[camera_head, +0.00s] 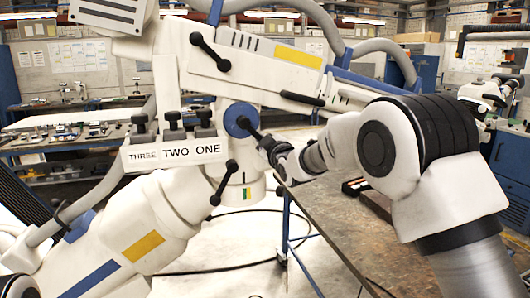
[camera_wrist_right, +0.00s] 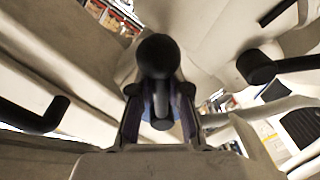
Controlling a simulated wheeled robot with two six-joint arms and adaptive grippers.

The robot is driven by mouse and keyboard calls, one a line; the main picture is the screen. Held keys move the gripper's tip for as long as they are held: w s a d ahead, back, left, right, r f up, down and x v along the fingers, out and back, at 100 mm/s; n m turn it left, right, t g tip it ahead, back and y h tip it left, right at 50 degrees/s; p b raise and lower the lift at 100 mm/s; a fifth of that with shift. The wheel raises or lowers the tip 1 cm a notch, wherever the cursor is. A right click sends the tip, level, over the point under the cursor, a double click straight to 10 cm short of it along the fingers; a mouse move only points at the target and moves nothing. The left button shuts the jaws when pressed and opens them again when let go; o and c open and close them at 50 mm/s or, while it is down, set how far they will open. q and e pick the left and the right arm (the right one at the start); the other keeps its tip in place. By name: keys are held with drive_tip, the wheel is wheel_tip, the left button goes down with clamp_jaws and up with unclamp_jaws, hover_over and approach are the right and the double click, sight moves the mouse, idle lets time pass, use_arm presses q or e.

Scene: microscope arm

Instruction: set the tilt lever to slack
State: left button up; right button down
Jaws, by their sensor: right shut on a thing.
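The white microscope arm (camera_head: 262,58) fills the middle of the head view. A black lever (camera_head: 250,129) comes out of a blue round hub (camera_head: 238,118) on it and slopes down to the right. My right gripper (camera_head: 266,144) is shut on this lever's outer end. My left gripper is not in view.
Other black levers stick out at the upper joint (camera_head: 210,52) and below the hub (camera_head: 223,183). A rack (camera_head: 172,152) labelled THREE, TWO, ONE hangs just left of the hub. A brown bench (camera_head: 345,225) lies under my right arm. Cables lie on the floor.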

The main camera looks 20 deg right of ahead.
drive_tip(key=shift+d+r+n+b, duration=0.15)
drive_tip(key=shift+d+n+b, duration=0.15)
drive_tip(key=shift+n, duration=0.2)
drive_tip(key=n+b, duration=0.1)
drive_tip(key=d+r+n, duration=0.1)
drive_tip(key=shift+r+n+b, duration=0.2)
drive_tip(key=shift+n+b, duration=0.1)
drive_tip(key=shift+b, duration=0.05)
drive_tip(key=shift+d+r+n+b, duration=0.2)
drive_tip(key=shift+r+n+b, duration=0.45)
drive_tip(key=shift+n, duration=0.35)
drive_tip(key=shift+d+r+n+b, duration=0.1)
drive_tip(key=shift+r+n+b, duration=0.3)
drive_tip(key=shift+r+n, duration=0.25)
drive_tip(key=c, duration=1.1)
unclamp_jaws()
drive_tip(key=shift+f, duration=0.1)
